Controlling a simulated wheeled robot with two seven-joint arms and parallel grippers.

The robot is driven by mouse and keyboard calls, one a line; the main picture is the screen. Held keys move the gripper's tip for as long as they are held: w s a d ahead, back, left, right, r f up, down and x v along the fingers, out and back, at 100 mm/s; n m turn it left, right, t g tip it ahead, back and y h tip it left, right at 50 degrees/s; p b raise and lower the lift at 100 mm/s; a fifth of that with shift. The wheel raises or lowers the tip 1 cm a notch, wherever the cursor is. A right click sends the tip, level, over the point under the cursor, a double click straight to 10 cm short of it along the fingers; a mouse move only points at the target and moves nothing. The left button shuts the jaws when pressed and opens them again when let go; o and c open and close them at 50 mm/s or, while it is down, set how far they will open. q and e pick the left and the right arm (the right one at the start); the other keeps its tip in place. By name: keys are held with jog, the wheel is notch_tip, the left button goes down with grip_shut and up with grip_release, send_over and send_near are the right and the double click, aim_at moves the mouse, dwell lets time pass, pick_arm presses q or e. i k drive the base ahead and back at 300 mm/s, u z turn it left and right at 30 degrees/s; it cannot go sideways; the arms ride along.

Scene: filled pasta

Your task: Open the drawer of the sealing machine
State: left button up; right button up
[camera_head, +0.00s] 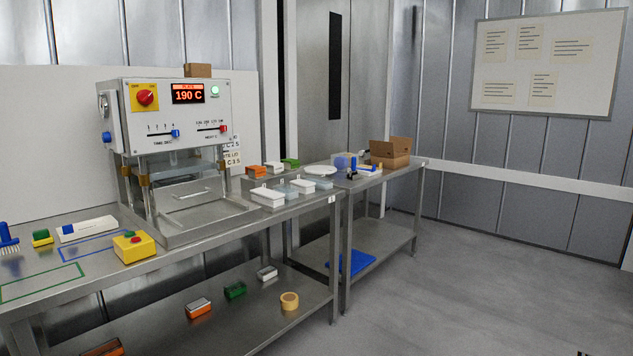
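The sealing machine (172,112) stands on the steel table at the left, with a white control box on top. Its red display reads 190 C, and a green lamp is beside it. Below the box is an open bay with posts and a metal plate. The steel drawer (205,222) is low in the machine, with a flat tray-like part reaching forward over the table. A thin handle-like bar (188,194) shows on its inner face. I cannot tell how far out the drawer is.
A yellow box with a red button (133,247) sits on the table left of the drawer. White containers (267,197) stand to its right. A second table (372,178) holds a cardboard box (390,152). The floor (470,285) at the right is clear.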

aim_at(171, 198)
jog(key=u, duration=0.45)
jog(key=k, duration=0.55)
jog(key=z, duration=0.05)
jog(key=i, duration=0.55)
jog(key=z, duration=1.1)
jog(key=i, duration=1.55)
jog(key=u, duration=0.7)
jog(key=i, duration=1.1)
jog(key=u, duration=1.15)
